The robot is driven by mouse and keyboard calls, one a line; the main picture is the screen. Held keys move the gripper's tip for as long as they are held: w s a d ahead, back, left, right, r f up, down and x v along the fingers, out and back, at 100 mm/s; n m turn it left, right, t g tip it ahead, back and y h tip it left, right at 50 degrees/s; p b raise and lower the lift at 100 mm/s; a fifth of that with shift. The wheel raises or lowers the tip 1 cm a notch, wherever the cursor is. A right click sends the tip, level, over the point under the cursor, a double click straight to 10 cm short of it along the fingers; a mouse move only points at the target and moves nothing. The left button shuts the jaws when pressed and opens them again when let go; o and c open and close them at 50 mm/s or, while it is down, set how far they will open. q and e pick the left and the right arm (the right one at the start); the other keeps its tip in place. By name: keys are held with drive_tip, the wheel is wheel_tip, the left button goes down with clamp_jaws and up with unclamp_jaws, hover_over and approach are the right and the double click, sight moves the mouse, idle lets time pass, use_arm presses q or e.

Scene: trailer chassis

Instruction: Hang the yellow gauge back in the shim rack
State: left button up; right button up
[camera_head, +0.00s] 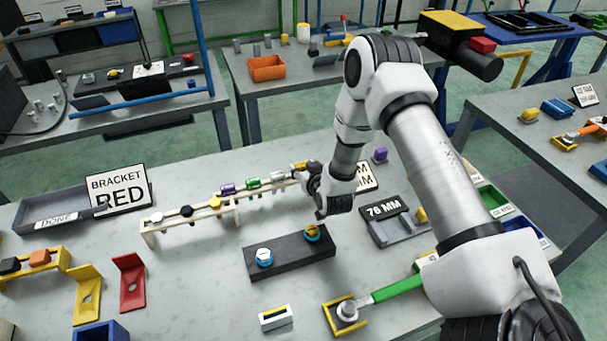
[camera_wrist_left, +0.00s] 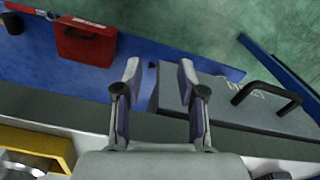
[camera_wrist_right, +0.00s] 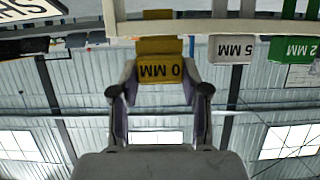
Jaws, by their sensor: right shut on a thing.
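The yellow gauge (camera_wrist_right: 160,70), whose visible label reads "0 MM", is between the fingers of my right gripper (camera_wrist_right: 158,88), which is shut on it. In the head view my right gripper (camera_head: 308,172) is at the right end of the pale shim rack (camera_head: 238,214), and only a little of the gauge (camera_head: 299,165) shows. In the right wrist view the gauge is at the rack's rail (camera_wrist_right: 230,27), beside the white 5 MM gauge (camera_wrist_right: 230,49); I cannot tell whether the rail bears it. My left gripper (camera_wrist_left: 160,78) is open and empty, outside the head view.
The rack also holds green (camera_head: 253,183), purple (camera_head: 227,189), another yellow (camera_head: 216,203) and black (camera_head: 186,211) pieces. A dark block (camera_head: 290,255) with two round blue-based parts stands in front. A 76 MM tray (camera_head: 390,222) is to the right.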

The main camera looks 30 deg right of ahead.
drive_tip(key=shift+w+d+f, duration=0.1)
drive_tip(key=shift+w+f, duration=0.25)
drive_tip(key=shift+f, duration=0.2)
drive_tip(key=shift+s+f, duration=0.1)
drive_tip(key=shift+s, duration=0.15)
drive_tip(key=shift+f+b, duration=0.3)
drive_tip(key=shift+b, duration=0.05)
drive_tip(key=o, duration=1.3)
drive_tip(key=shift+w, duration=0.15)
drive_tip(key=shift+c, duration=0.2)
use_arm(q)
drive_tip(key=shift+w+f, duration=0.2)
drive_tip(key=shift+f, duration=0.5)
use_arm(e)
drive_tip(key=shift+r, duration=0.1)
